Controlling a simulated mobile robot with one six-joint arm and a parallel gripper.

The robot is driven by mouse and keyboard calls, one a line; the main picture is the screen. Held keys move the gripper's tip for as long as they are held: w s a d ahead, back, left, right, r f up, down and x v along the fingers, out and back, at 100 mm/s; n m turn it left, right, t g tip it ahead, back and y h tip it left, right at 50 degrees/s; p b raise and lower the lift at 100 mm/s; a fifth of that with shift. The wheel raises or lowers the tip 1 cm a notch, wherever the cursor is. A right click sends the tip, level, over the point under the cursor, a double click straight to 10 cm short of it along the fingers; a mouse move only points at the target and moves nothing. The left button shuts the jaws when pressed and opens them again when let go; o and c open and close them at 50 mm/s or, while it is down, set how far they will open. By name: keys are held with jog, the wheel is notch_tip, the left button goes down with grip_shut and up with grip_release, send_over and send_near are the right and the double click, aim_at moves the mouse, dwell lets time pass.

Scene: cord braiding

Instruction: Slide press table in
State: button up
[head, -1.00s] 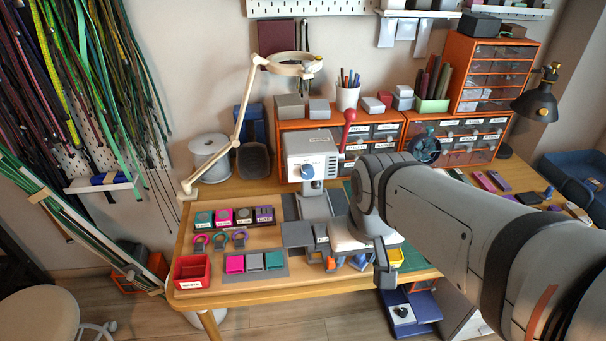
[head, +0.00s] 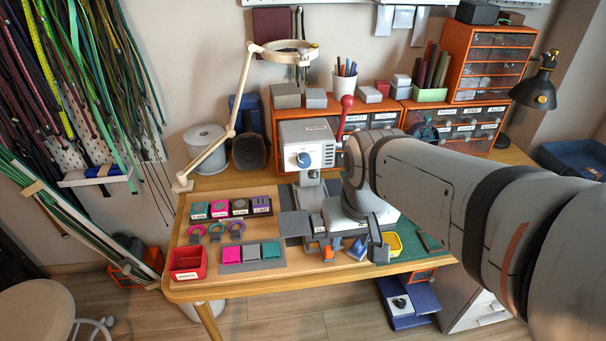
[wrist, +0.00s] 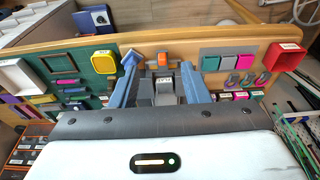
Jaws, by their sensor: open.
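The press (head: 308,146) is a pale grey machine with a blue dial and a red lever (head: 345,118), standing at the back of the wooden table. A grey plate (head: 294,224) lies by its base; I cannot tell whether it is part of the press table. My gripper (wrist: 160,66) is open over the front of the work area, its two fingers pointing down at the table's front edge. In the wrist view, grey labelled parts and a small orange block (wrist: 162,59) show between the fingers, not clearly gripped. My arm hides the right part of the press base.
A red tray (head: 187,264), pink, grey and teal blocks (head: 252,253) and a row of labelled holders (head: 231,208) lie left. A yellow tray (head: 393,244) is close to my gripper on the right. Orange drawers and a lamp arm (head: 232,120) stand behind.

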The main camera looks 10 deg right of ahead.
jog(key=g+b, duration=0.2)
jog(key=b, duration=1.2)
send_over(329, 248)
notch_tip(329, 248, down, 12)
jog(key=shift+f, duration=0.2)
notch_tip(329, 248, down, 8)
jog(key=shift+r+b, duration=0.15)
jog(key=shift+b, duration=0.95)
jog(key=shift+c, duration=0.5)
grip_shut()
